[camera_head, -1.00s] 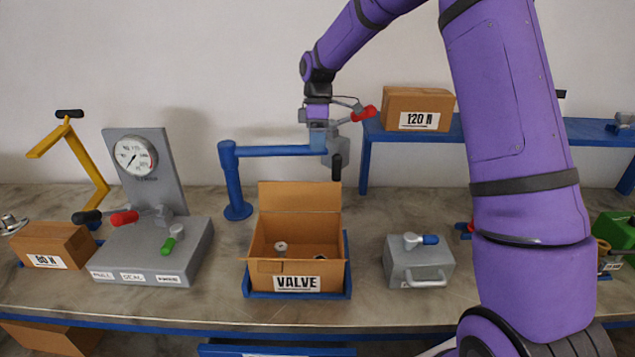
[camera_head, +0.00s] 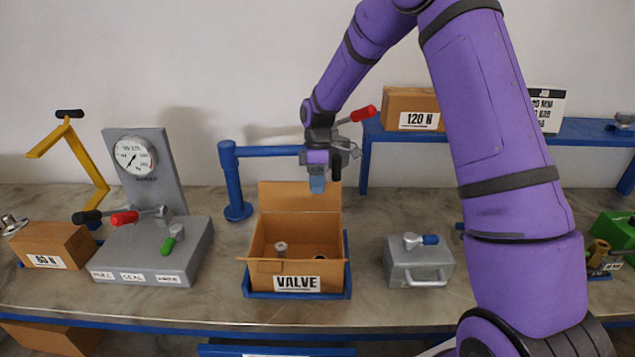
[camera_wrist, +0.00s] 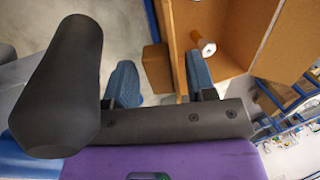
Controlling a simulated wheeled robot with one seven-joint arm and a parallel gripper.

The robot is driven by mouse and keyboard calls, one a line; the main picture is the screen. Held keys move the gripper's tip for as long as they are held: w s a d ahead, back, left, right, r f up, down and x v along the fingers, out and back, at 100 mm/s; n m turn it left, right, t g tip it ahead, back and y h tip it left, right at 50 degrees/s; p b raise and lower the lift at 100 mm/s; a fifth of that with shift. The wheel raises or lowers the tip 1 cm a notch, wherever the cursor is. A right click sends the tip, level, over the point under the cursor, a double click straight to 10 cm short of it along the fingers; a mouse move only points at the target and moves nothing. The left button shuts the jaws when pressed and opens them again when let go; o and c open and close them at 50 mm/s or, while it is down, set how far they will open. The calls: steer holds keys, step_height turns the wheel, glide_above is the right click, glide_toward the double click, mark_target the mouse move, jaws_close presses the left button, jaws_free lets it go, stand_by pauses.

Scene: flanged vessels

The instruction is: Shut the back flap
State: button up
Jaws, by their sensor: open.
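The cardboard box labelled VALVE (camera_head: 297,283) stands in a blue tray (camera_head: 246,290) on the bench. Its back flap (camera_head: 299,197) stands upright at the rear of the box. A small white-topped part (camera_head: 281,247) sits inside, with a dark round thing to its right; the part also shows in the wrist view (camera_wrist: 207,46). My gripper (camera_head: 317,184) hangs just above and behind the flap's top right end, fingers pointing down.
A blue post with a side arm (camera_head: 233,180) stands behind the box at left. A gauge stand (camera_head: 150,240) is to the left. A grey block with a handle (camera_head: 418,262) is to the right.

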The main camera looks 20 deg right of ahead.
jaws_close()
